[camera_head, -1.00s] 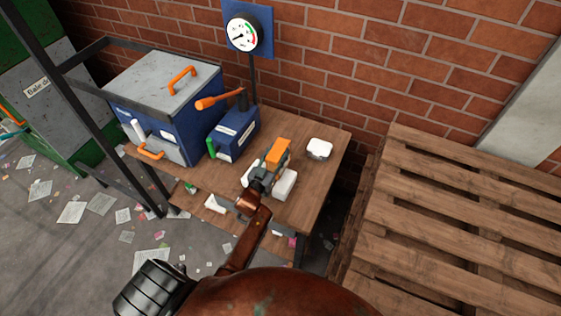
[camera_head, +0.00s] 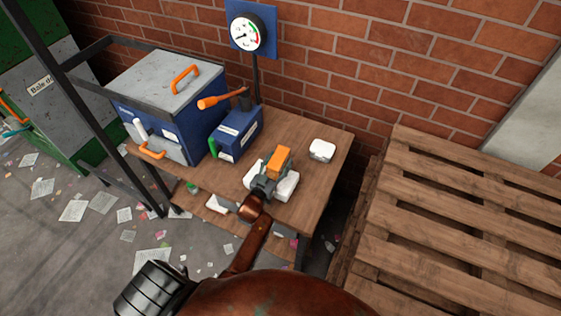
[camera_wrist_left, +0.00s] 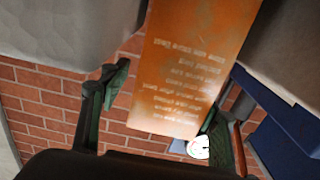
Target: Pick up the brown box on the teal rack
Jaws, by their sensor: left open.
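No teal rack and no plainly brown box show. An orange box (camera_head: 280,160) is at the wooden table, between two white blocks (camera_head: 255,176) (camera_head: 289,187); what it rests on is hidden. My left gripper (camera_head: 269,181) is right at its near side. In the left wrist view the orange box (camera_wrist_left: 190,70), with pale upside-down lettering, reaches between the open fingers of my left gripper (camera_wrist_left: 168,105). A gap shows between the left finger and the box; contact at the right finger is unclear. My right gripper is not in view.
The wooden table (camera_head: 317,180) also holds a white box (camera_head: 321,150), a blue case (camera_head: 238,136) and a large grey-lidded blue bin (camera_head: 165,80). A gauge (camera_head: 247,33) stands behind against the brick wall. A wooden pallet (camera_head: 460,215) is at right.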

